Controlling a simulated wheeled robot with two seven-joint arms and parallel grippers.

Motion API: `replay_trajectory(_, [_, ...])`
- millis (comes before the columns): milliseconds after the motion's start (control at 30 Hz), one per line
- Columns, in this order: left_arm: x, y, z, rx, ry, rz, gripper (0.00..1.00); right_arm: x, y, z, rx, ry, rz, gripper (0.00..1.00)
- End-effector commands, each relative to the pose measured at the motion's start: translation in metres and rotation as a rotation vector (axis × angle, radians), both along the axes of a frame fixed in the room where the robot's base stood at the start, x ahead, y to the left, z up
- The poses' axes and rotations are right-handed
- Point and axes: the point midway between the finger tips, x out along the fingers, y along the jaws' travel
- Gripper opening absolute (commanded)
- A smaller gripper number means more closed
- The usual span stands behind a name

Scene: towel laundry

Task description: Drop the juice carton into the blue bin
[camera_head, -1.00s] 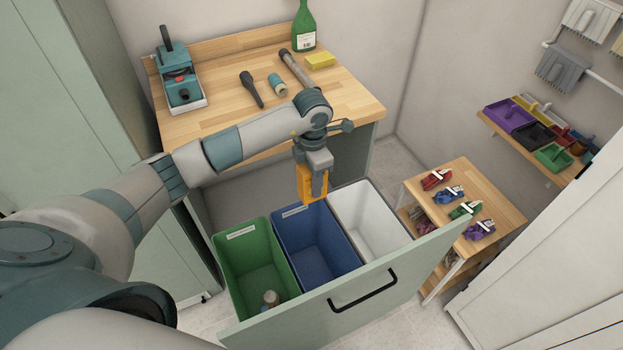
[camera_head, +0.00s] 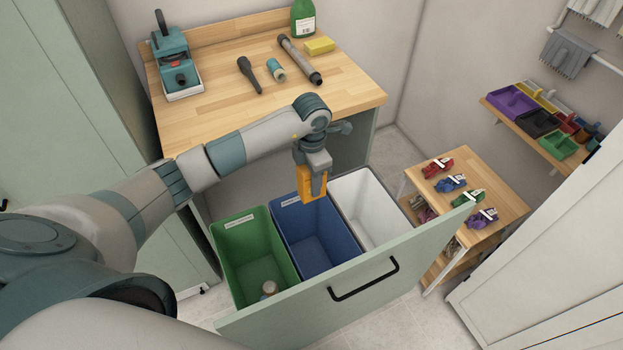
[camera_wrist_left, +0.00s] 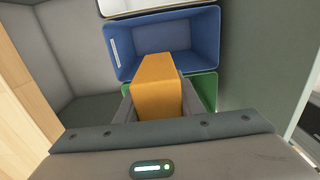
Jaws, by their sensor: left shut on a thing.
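The juice carton (camera_head: 307,184) is an orange box. My left gripper (camera_head: 312,182) is shut on it and holds it above the back part of the blue bin (camera_head: 322,240). In the left wrist view the carton (camera_wrist_left: 160,85) sits between the fingers, with the blue bin (camera_wrist_left: 180,42) beyond it. The blue bin is the middle one of three in the pulled-out drawer, and its visible inside looks empty. My right gripper is not in view.
The green bin (camera_head: 245,245), left of the blue one, has a small container (camera_head: 269,288) inside. The white bin (camera_head: 372,205) is on the right. The drawer front (camera_head: 300,305) stands before the bins. A wooden worktop (camera_head: 220,110) with tools lies behind.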

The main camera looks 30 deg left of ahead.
Motion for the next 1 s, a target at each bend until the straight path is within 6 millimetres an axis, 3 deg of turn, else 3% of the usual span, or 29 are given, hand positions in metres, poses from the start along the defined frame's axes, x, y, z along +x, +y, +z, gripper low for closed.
replay_trajectory(167, [0.0,0.0,0.0,0.0,0.0,0.0,0.14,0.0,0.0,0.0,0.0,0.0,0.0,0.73])
replay_trajectory(200, [0.0,0.0,0.0,0.0,0.0,0.0,0.44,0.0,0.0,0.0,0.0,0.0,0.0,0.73])
replay_trajectory(267, [0.0,0.0,0.0,0.0,0.0,0.0,0.56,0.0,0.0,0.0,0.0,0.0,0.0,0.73])
replay_trajectory(733, [0.0,0.0,0.006,0.0,0.0,0.0,0.56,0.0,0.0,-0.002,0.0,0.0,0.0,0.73])
replay_trajectory(1000, [0.001,0.0,0.037,0.0,-0.004,0.0,0.56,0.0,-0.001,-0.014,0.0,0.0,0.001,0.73])
